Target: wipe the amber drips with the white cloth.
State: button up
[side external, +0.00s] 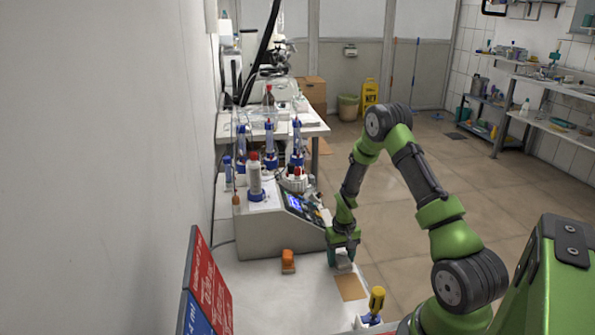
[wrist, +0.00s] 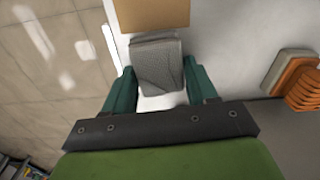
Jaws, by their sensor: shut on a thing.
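The white cloth (wrist: 157,64), a folded pad that looks grey here, is between the green fingers of my gripper (wrist: 160,80) in the wrist view. My gripper is shut on it. In the side view, my gripper (side external: 343,252) is low over the white bench, right of the titrator, with the cloth (side external: 344,266) just under the fingers. I cannot tell whether the cloth touches the bench. I cannot make out any amber drips in either view.
A flat tan piece (side external: 351,287) lies on the bench just beyond the cloth. An orange and grey block (side external: 288,262) sits to the left. The titrator (side external: 272,232), with bottles on top, stands behind. A yellow-topped item (side external: 376,300) is near the front edge.

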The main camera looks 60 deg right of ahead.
aim_at(345, 275)
dwell(0.4)
jog(key=shift+s+a+f, duration=0.1)
jog(key=shift+s+a, duration=1.45)
jog(key=shift+s, duration=0.05)
notch_tip(345, 275, up, 7)
jog(key=shift+f, duration=0.1)
dwell(0.5)
jog(key=w+d, duration=0.4)
jog(key=shift+d, duration=0.1)
jog(key=shift+w+d, duration=0.15)
jog(key=shift+w, duration=0.1)
